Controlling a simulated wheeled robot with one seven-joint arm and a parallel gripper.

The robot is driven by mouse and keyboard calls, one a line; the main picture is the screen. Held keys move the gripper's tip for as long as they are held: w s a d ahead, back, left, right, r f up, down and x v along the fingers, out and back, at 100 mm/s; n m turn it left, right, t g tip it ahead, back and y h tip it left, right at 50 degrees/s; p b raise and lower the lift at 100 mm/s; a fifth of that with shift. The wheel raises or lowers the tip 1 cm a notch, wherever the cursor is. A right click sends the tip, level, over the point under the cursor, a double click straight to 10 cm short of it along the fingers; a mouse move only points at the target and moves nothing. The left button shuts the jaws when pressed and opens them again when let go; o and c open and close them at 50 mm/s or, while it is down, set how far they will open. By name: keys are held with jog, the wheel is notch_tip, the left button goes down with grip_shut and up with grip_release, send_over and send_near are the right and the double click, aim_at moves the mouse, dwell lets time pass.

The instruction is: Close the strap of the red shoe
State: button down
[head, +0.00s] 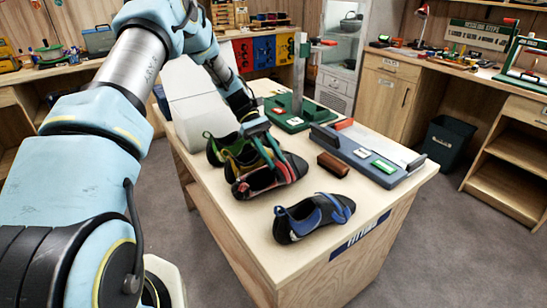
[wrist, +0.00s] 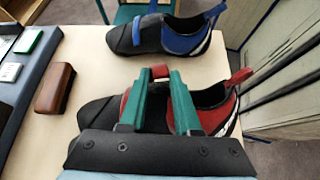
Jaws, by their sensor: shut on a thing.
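The red shoe (head: 270,180) is black with red sides and lies on the wooden table in the head view. In the wrist view the red shoe (wrist: 95,110) points its black toe left, with a red heel loop at the right. My gripper (head: 265,140) is over the shoe's middle. In the wrist view my gripper (wrist: 160,73) has its two teal fingers around a small red strap end (wrist: 160,70), held between the tips. The fingers and the dark gripper body hide part of the shoe's opening and near side, so how the strap lies on the shoe is unclear.
A blue shoe (head: 312,217) lies in front at the right, and a yellow-green shoe (head: 237,165) stands close behind the red one. A brown block (head: 333,164) and a grey tray (head: 352,150) are to the right. The table's front edge is near the blue shoe.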

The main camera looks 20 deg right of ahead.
jog(key=c, duration=0.6)
grip_release()
jog(key=shift+w, duration=0.1)
jog(key=shift+w+a+r, duration=0.1)
jog(key=shift+w+r, duration=0.05)
jog(key=shift+w, duration=0.15)
jog(key=b+v, duration=0.3)
jog(key=v, duration=0.7)
jog(key=shift+r+b, duration=0.1)
jog(key=shift+b, duration=0.2)
